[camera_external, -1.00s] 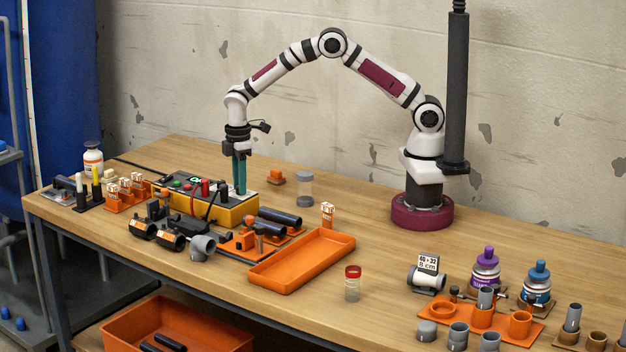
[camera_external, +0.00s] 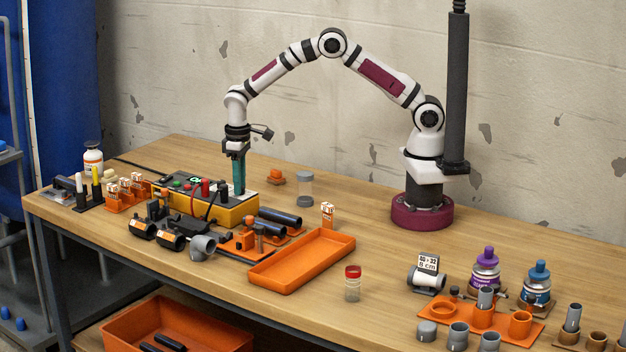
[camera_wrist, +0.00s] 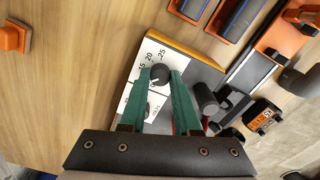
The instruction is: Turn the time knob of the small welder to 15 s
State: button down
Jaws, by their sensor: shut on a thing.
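The small welder (camera_external: 234,216) is a yellow box with a grey top at the left of the bench. In the wrist view its white dial plate (camera_wrist: 142,64) carries printed numbers, with 15, 20 and 25 along the far side. The black time knob (camera_wrist: 160,72) sits on this plate. My gripper (camera_wrist: 160,80) points down with its teal fingers on both sides of the knob, shut on it. In the external view the fingers (camera_external: 239,175) hide the knob. I cannot read for sure which number the knob points to.
Red and black sockets with cables (camera_external: 206,188) stand on the welder beside my fingers. Black pipes (camera_external: 279,219) lie in an orange holder in front. The bench behind is mostly bare.

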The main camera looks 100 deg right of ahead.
jog(key=m, duration=0.7)
jog(key=shift+s, duration=0.1)
dwell(0.5)
jog(key=c, duration=0.6)
grip_release()
jog(key=shift+c, duration=0.2)
notch_tip(320, 180, up, 16)
jog(key=shift+f, duration=0.1)
